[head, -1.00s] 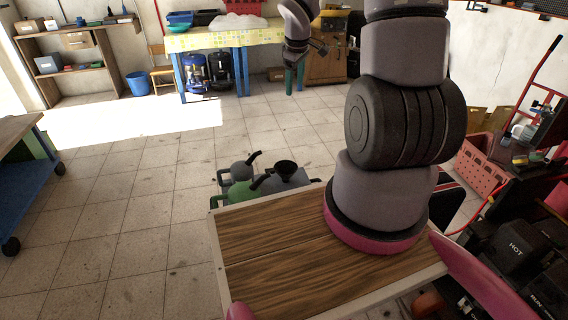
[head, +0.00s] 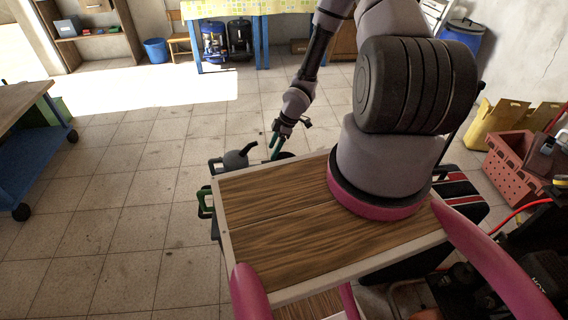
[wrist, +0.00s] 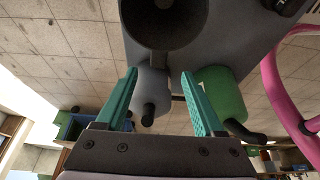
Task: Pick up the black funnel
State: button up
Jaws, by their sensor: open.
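The black funnel (wrist: 165,22) shows large at the top of the wrist view, its round mouth facing the camera and cut by the frame edge. It stands over a grey surface (wrist: 235,35). In the head view only a dark sliver of the funnel (head: 286,155) shows, mostly hidden by my gripper and the tray edge. In the head view my gripper (head: 277,143) hangs over the funnel's spot.
A grey can with a dark spout (head: 236,160) stands left of my gripper; a green can (wrist: 222,92) shows right of the fingers in the wrist view. Behind are a table with a yellow cloth (head: 215,8) and open tiled floor. A pink crate (head: 515,165) stands right.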

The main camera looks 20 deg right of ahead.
jog(key=x, duration=0.3)
jog(key=shift+f, duration=0.2)
jog(key=shift+x, duration=2.7)
jog(key=shift+w+a+r, duration=0.1)
jog(key=shift+w, duration=0.05)
grip_shut()
